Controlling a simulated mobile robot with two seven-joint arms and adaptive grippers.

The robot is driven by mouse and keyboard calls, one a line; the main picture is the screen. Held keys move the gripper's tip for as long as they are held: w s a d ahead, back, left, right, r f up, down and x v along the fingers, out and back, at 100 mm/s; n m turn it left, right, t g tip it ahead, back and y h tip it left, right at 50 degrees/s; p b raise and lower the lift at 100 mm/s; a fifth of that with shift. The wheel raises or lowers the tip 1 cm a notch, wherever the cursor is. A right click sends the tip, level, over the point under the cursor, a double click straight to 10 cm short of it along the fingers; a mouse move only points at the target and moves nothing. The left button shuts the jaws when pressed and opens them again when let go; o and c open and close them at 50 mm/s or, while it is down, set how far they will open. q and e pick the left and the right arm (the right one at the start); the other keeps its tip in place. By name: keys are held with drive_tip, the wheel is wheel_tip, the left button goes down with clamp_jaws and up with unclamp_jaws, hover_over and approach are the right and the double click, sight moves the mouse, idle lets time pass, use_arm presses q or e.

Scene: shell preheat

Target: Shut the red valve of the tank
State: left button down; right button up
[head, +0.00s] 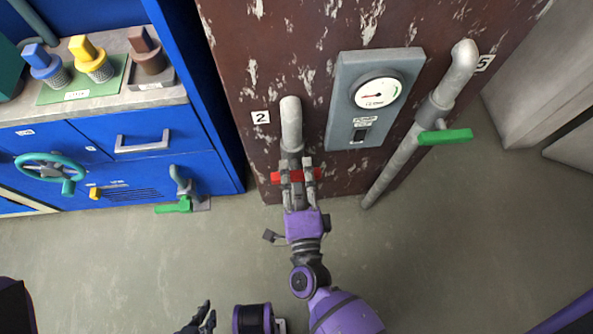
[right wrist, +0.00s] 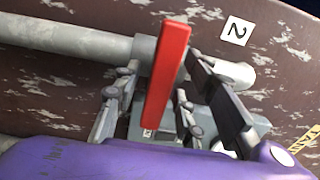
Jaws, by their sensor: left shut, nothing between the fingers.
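The red valve handle (head: 297,176) sits low on the grey pipe (head: 291,125) marked 2, on the rusty brown tank (head: 240,75). The handle lies crosswise to the pipe. My right gripper (head: 296,165) is at the valve, its fingers apart and reaching over the handle. In the right wrist view the red handle (right wrist: 166,75) stands between the spread fingers, with visible gaps on both sides; I cannot tell if they touch it. My left gripper (head: 207,318) is shut and empty at the bottom edge, far from the valve, and only partly visible.
A grey gauge panel (head: 343,128) is right of the pipe. Another pipe (head: 400,155), marked 5, carries a green handle (head: 446,136). A blue cabinet (head: 100,190) with a teal wheel (head: 50,168) and green valve (head: 174,207) stands left. The floor in front is clear.

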use_arm(q)
drive_tip(key=shift+w, duration=0.4)
use_arm(e)
drive_tip(key=o, duration=1)
drive_tip(key=r, duration=1)
drive_tip(key=shift+w+a+r, duration=0.1)
drive_tip(key=shift+w+r, duration=0.15)
drive_tip(key=shift+w, duration=0.15)
drive_tip(key=shift+o, duration=0.2)
hover_over(296, 173)
drive_tip(key=shift+g, duration=0.4)
wheel_tip(296, 173, down, 4)
drive_tip(key=shift+s+a+f, duration=0.15)
drive_tip(key=shift+s, duration=0.4)
drive_tip(key=shift+c, duration=1)
drive_tip(key=shift+s, duration=0.5)
drive_tip(key=shift+c, duration=0.7)
drive_tip(key=shift+s, duration=0.95)
drive_tip(key=c, duration=0.7)
use_arm(q)
drive_tip(key=shift+s, duration=0.15)
use_arm(e)
drive_tip(key=s+d, duration=0.1)
drive_tip(key=s, duration=0.5)
drive_tip(key=shift+f, duration=0.3)
